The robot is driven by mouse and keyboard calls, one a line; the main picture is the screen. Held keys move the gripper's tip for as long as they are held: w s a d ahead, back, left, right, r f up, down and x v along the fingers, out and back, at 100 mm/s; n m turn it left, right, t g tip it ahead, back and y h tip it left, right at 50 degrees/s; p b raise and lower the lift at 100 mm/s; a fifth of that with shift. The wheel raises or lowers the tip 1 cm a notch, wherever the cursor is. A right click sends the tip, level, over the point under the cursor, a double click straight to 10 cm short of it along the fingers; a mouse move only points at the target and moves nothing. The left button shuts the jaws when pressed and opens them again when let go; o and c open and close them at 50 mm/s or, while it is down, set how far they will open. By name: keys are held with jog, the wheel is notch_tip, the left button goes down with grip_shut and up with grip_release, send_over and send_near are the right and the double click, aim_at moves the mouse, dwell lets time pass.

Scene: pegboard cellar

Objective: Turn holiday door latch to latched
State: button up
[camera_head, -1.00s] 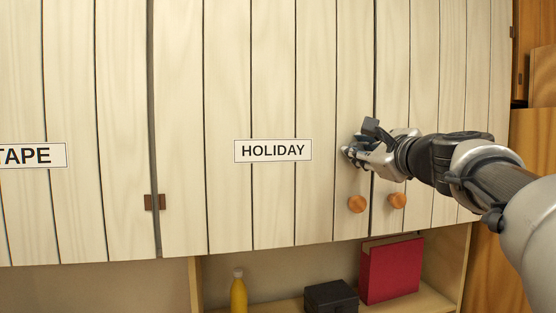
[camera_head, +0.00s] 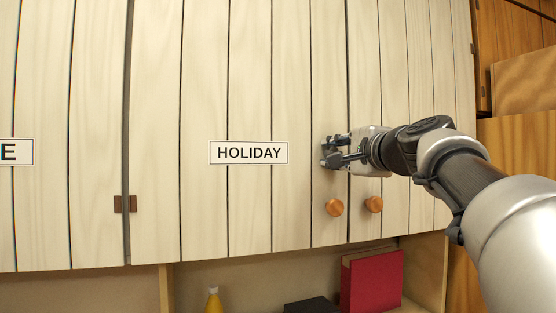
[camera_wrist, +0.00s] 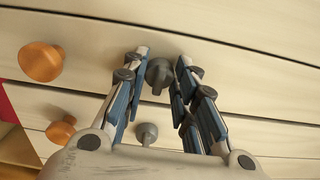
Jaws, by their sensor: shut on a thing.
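The pale plank door with the HOLIDAY label (camera_head: 249,153) hangs closed beside a second pale door. My gripper (camera_head: 331,153) is at the door's right edge in the head view, above two round wooden knobs, and hides the latch there. In the wrist view, the dark grey latch piece (camera_wrist: 158,75) sits between the fingertips of my gripper (camera_wrist: 161,62). The gripper is shut on it, though small gaps seem to show beside it. A smaller grey stud (camera_wrist: 146,133) sits on the neighbouring door, across the seam. The latch's exact angle is hard to tell.
The wooden knobs, left (camera_head: 334,207) and right (camera_head: 374,204), stick out just below my gripper. Under the cabinet, a shelf holds a red book (camera_head: 371,280), a dark box (camera_head: 312,305) and a yellow bottle (camera_head: 214,301). A brown wooden cabinet stands at the right.

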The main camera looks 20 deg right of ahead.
jog(key=shift+n, duration=0.4)
jog(key=o, duration=1.1)
jog(key=shift+c, duration=0.2)
jog(key=s, duration=0.7)
jog(key=shift+s, duration=0.25)
jog(key=shift+d+r, duration=0.1)
